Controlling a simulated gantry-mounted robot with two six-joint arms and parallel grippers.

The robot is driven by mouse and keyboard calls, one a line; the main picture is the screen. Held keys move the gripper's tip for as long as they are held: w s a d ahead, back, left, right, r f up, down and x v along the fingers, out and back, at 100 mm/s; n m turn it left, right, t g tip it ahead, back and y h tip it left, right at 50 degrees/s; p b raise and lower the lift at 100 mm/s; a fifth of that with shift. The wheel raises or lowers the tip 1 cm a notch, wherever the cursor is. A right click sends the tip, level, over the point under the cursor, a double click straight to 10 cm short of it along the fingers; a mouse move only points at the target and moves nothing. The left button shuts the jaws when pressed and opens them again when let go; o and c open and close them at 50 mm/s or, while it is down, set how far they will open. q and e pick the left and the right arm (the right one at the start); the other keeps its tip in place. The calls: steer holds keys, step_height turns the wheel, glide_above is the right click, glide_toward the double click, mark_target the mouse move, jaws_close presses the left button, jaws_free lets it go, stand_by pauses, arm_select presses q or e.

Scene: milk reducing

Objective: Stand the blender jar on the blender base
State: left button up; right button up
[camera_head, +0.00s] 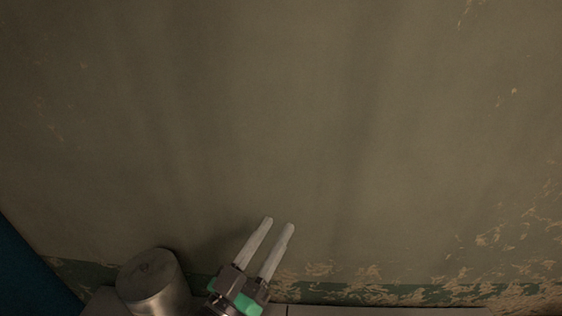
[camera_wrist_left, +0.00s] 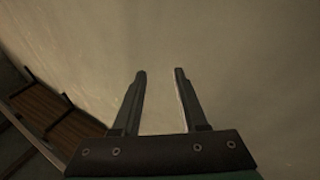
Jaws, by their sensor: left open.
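My left gripper (camera_head: 279,224) is at the bottom of the head view, its two pale fingers pointing up and slightly right. The fingers are apart with nothing between them. The left wrist view also shows my left gripper (camera_wrist_left: 160,72), open and empty, in front of a bare wall. Neither the blender jar nor the blender base can be made out in either view. My right gripper is not in view.
A worn grey-brown wall (camera_head: 300,120) with peeling paint fills most of the head view. A dark blue surface (camera_head: 30,275) is at the lower left. A brown slatted wooden thing (camera_wrist_left: 55,115) is at the left in the left wrist view.

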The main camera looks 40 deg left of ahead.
arm_select(q)
steer(key=s+d+r+m+t+h, duration=0.2)
steer(key=d+r+m+t+h, duration=0.1)
steer(key=r, duration=1)
steer(key=s+d+r+m+t+h, duration=0.2)
steer(key=d+r+t+h, duration=0.1)
steer(key=r, duration=1.1)
steer(key=shift+s+d+m+t, duration=0.2)
steer(key=shift+m+t, duration=0.2)
